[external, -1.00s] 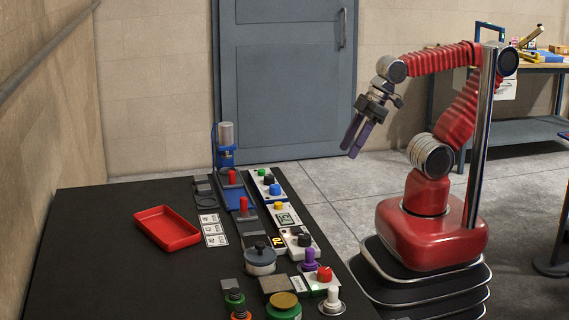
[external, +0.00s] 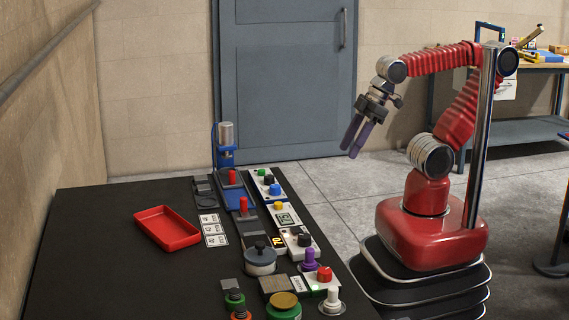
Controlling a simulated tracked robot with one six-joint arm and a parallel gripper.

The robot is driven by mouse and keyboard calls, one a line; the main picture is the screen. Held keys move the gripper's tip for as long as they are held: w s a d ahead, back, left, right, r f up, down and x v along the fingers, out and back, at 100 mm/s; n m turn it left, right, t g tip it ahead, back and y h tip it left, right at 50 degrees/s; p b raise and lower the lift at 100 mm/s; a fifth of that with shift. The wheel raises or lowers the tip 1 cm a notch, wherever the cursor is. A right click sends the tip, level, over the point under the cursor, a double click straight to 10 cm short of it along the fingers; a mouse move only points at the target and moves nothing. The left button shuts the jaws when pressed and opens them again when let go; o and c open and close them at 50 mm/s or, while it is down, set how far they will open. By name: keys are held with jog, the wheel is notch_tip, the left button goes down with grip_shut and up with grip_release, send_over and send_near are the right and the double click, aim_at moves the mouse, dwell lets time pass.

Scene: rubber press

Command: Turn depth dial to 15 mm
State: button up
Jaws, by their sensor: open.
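My gripper (external: 353,146) has purple fingers and points down in the air, right of the black table (external: 105,240) and in front of the grey door. It is open with nothing between the fingers, and it is apart from all the controls. White control boxes with coloured knobs run along the table's right side. One box has a black knob (external: 304,240) beside a small yellow-digit display (external: 279,241). Another has a blue, a black and a green knob (external: 269,180). Dial markings are too small to read, so I cannot tell which knob is the depth dial.
A red tray (external: 167,229) lies on the left of the table, with white cards (external: 211,229) beside it. A blue press (external: 226,150) stands at the far end. The table's left side is clear.

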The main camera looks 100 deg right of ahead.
notch_tip(320, 180, up, 2)
jog(key=n+g, duration=0.2)
jog(key=g, duration=0.3)
send_over(269, 176)
jog(key=a, duration=0.1)
jog(key=shift+h, duration=0.3)
jog(key=f, duration=1.3)
jog(key=shift+d+f, duration=0.35)
jog(key=c, duration=1.1)
